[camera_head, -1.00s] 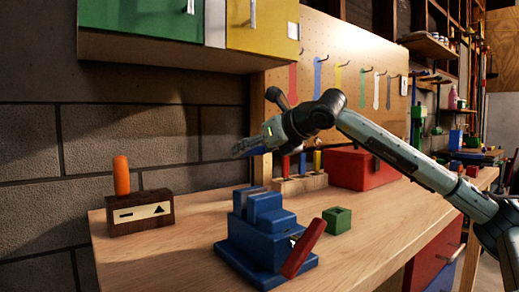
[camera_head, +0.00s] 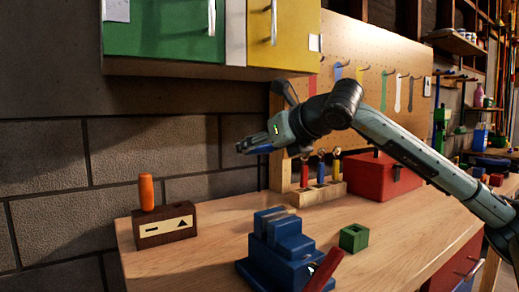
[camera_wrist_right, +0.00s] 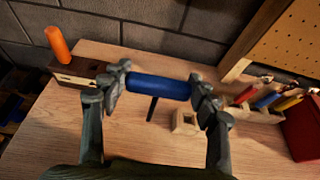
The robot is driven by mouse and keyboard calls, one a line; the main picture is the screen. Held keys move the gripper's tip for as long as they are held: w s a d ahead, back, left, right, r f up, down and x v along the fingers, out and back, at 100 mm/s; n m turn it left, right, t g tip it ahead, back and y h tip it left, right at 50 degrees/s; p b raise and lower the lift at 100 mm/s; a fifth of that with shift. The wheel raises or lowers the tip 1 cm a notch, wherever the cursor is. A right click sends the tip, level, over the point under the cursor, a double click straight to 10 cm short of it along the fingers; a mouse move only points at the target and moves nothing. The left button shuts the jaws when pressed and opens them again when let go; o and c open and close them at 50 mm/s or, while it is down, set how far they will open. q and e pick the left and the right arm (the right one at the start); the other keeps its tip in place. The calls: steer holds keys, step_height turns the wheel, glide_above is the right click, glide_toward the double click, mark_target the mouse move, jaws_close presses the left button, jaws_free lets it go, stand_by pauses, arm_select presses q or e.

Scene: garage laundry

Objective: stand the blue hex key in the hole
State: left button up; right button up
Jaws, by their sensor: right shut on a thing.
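My right gripper (camera_wrist_right: 155,88) is shut on the blue hex key (camera_wrist_right: 158,88), with its fingers at the two ends of the blue handle. The key's dark shaft (camera_wrist_right: 152,110) points toward the bench. In the head view the right gripper (camera_head: 243,148) is in the air above the bench, left of the wooden rack (camera_head: 300,198), with some blue of the key showing. The rack's left end (camera_wrist_right: 185,122) shows an open hole, right of the shaft in the wrist view. Red, blue and yellow handles stand in the rack's other places. My left gripper is out of view.
A wooden block with an orange handle (camera_head: 146,192) stands at the bench's left. A blue vise (camera_head: 285,245) and a green cube-shaped holder (camera_head: 354,237) are in front of the rack. A red toolbox (camera_head: 385,178) is right of it. Cabinets (camera_head: 160,30) hang above.

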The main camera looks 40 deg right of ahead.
steer(key=shift+r, duration=2.3)
